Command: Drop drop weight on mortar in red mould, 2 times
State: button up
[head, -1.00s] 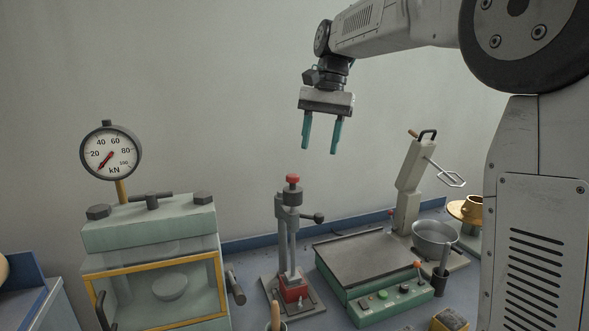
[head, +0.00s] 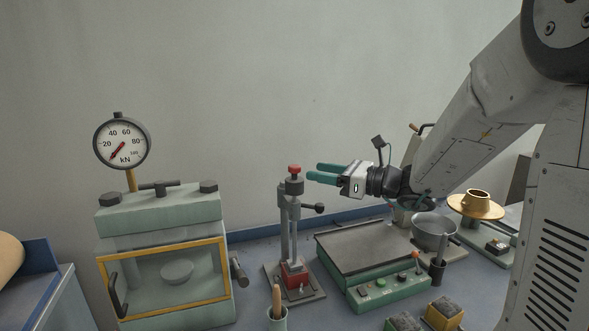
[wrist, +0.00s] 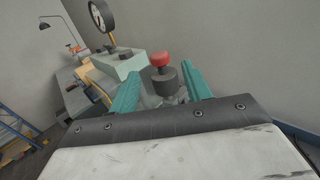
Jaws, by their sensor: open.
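The drop weight, a dark cylinder (head: 294,186) with a red knob (head: 294,169) on top, sits at the top of a grey stand. The red mould (head: 294,273) is at the foot of this stand; the mortar inside it cannot be made out. My gripper (head: 312,172) is level, open and empty, its teal fingers pointing left toward the knob and weight. In the wrist view the red knob (wrist: 160,59) and dark weight (wrist: 164,81) show between and beyond the fingertips (wrist: 164,80). I see no contact.
A press with a kN dial (head: 122,142) stands left of the stand. A green table with a dark plate (head: 365,246) stands to the right, with a metal bowl (head: 434,232) behind it.

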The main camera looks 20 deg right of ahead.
aim_at(294, 166)
jog(key=x, duration=0.7)
jog(key=shift+w+a, duration=0.2)
jog(key=shift+a, duration=0.05)
grip_shut()
notch_tip(294, 166, up, 8)
jog(key=shift+f, duration=0.2)
grip_release()
jog(key=shift+d+f, duration=0.1)
